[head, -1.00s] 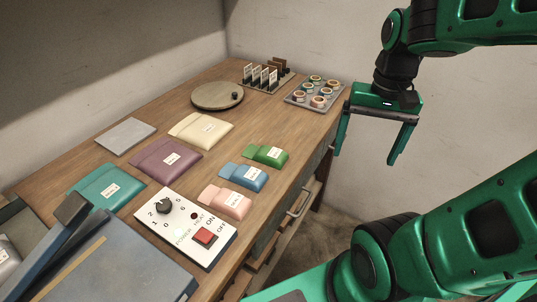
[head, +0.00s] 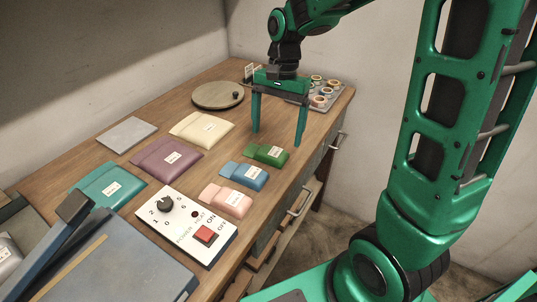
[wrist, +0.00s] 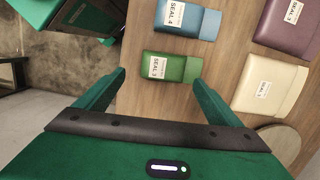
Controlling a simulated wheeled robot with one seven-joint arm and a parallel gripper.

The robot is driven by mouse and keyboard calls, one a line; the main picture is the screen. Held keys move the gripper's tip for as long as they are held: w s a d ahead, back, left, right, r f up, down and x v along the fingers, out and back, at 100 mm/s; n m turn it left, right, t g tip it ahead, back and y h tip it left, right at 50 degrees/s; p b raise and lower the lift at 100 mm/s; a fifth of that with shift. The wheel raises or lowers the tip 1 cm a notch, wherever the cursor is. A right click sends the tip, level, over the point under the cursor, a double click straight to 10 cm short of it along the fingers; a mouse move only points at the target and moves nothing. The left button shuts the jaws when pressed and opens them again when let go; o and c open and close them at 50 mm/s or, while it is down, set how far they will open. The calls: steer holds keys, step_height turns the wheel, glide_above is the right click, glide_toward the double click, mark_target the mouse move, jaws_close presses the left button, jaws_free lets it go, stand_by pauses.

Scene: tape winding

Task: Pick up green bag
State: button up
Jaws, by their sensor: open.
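The green bag (head: 267,155) is a small flat pouch with a white label, lying on the wooden table near its right edge. The fingers also show in the wrist view (wrist: 158,79), spread wider than the bag. I see no contact with the bag.
A blue bag (head: 243,175) lies close to the green one, with a pink bag (head: 225,200) beyond it. Larger cream (head: 203,130), purple (head: 167,158) and teal (head: 103,186) pouches lie to the left. A control box (head: 187,224) sits in front. A round wooden disc (head: 215,96) and a roll tray (head: 322,92) stand behind.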

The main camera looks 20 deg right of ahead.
mark_target(272, 150)
steer(key=shift+s+a+f, duration=0.1)
steer(key=shift+a+f, duration=0.15)
steer(key=shift+f, duration=0.7)
steer(key=shift+s+a+f, duration=0.1)
steer(key=shift+a+f, duration=0.1)
steer(key=shift+f, duration=0.8)
steer(key=shift+s+a+f, duration=0.1)
steer(key=shift+a+f, duration=0.15)
steer(key=shift+f, duration=0.7)
steer(key=c, duration=1.2)
